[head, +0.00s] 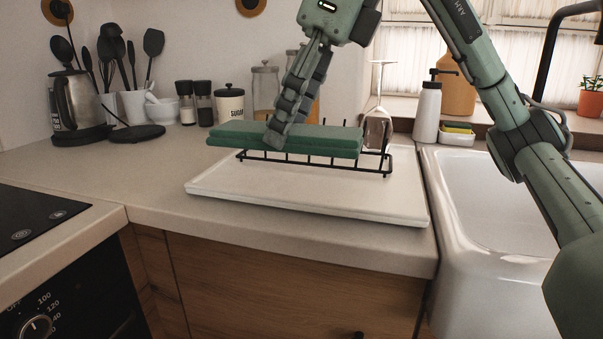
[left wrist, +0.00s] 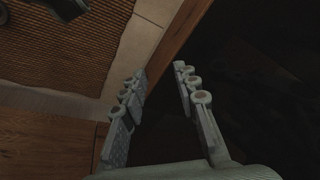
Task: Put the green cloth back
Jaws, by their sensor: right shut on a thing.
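The green cloth (head: 325,142) is a folded, flat slab in the head view. It lies level over the black wire rack (head: 340,164) on the white tray (head: 220,187); whether it rests on the rack or hangs just above it I cannot tell. My right gripper (head: 278,135) comes down from above and is shut on the cloth near its middle. Its far finger is partly hidden. My left gripper (left wrist: 160,100) shows only in the left wrist view. Its fingers are apart with nothing between them, over a dark area beside a wooden edge.
A wine glass (head: 377,125) stands upside down behind the rack's right end. The sink (head: 490,220) is to the right, with a soap bottle (head: 427,112) and a sponge holder (head: 457,137) behind it. Jars, shakers and a kettle (head: 77,103) line the back. The counter's left front is clear.

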